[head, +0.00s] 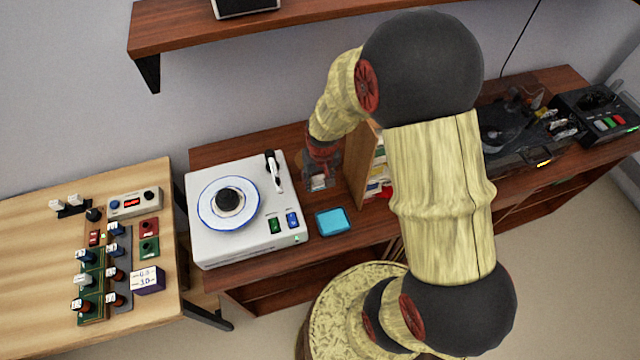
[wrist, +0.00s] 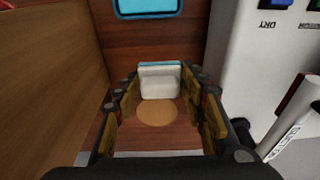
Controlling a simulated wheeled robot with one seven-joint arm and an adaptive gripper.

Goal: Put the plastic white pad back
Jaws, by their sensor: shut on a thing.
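The white pad (wrist: 160,83), a small white block with a light blue edge along its top, sits between the fingers of my gripper (wrist: 160,92) in the wrist view. My gripper is shut on it, and the fingers stand at its left and right sides. In the head view my gripper (head: 319,181) points down between the white turntable (head: 215,252) and the wooden divider (head: 361,174), behind the blue tray (head: 332,222). A round tan disc (wrist: 157,112) lies on the wood below the pad. I cannot tell the pad's height above the wood.
The divider stands close on one side of my gripper and the turntable on the other. A dark record player (head: 510,135) is at the right. A light wooden table (head: 40,270) with switch panels is at the left. A shelf (head: 190,25) hangs above.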

